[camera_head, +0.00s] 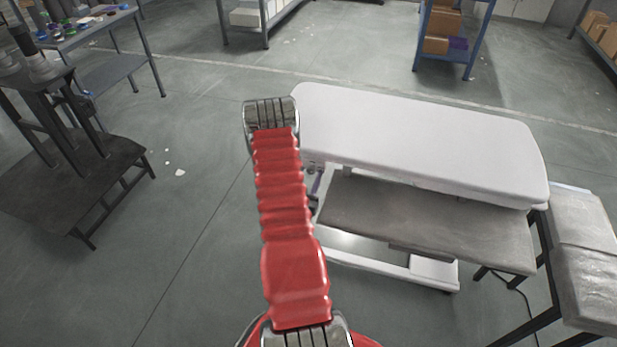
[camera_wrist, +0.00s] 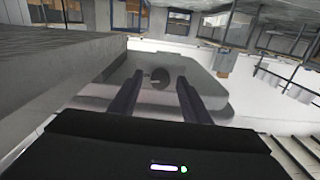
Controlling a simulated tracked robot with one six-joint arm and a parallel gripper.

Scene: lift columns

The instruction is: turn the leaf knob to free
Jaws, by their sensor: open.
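In the wrist view a dark round knob (camera_wrist: 160,78) with a small light mark sits on a pale grey rounded housing (camera_wrist: 196,88). My gripper (camera_wrist: 159,84) is open, with one dark finger to the left of the knob and one to the right. The knob shows between the fingertips; I cannot tell whether they touch it. In the head view a grey leaf panel (camera_head: 430,218) lies along the near side of a white padded top (camera_head: 420,130), lower than it. My red arm crosses the middle of that view; the gripper and the knob do not show there.
A dark low stand (camera_head: 60,185) is at the left, and a workbench (camera_head: 85,35) with small items is behind it. A grey padded bench (camera_head: 585,250) is at the right. Blue shelving (camera_head: 450,40) stands at the back. The floor left of my arm is mostly clear.

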